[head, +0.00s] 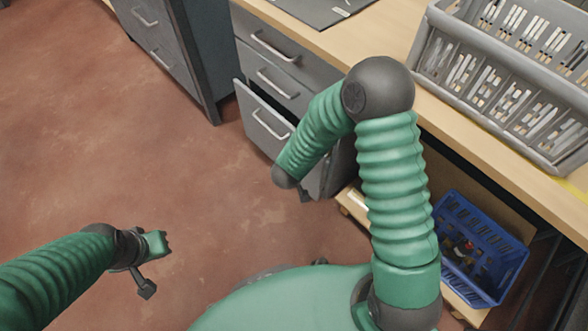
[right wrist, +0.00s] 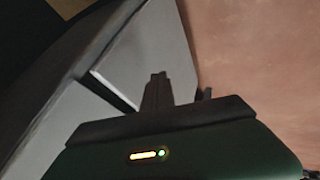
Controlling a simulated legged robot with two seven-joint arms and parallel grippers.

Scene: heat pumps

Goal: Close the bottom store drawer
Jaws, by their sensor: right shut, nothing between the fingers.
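The bottom store drawer (head: 262,122) is the lowest grey drawer under the wooden bench and is pulled partly out, with its bar handle (head: 271,125) facing the floor area. A dark gap shows above its front. My right arm hangs over its right part, and my right gripper (head: 305,194) is low at its right end, mostly hidden behind the arm. In the right wrist view the right gripper's fingers (right wrist: 158,92) are together and empty, in front of a pale grey panel; contact cannot be told. My left gripper (head: 160,244) is over bare floor, far from the drawer; its jaw state is unclear.
Two upper drawers (head: 275,65) of the same unit look shut. Another grey cabinet (head: 165,40) stands left of it. A grey crate (head: 500,85) sits on the bench (head: 385,30). A blue basket (head: 475,245) is low at right. The reddish floor (head: 100,130) is clear.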

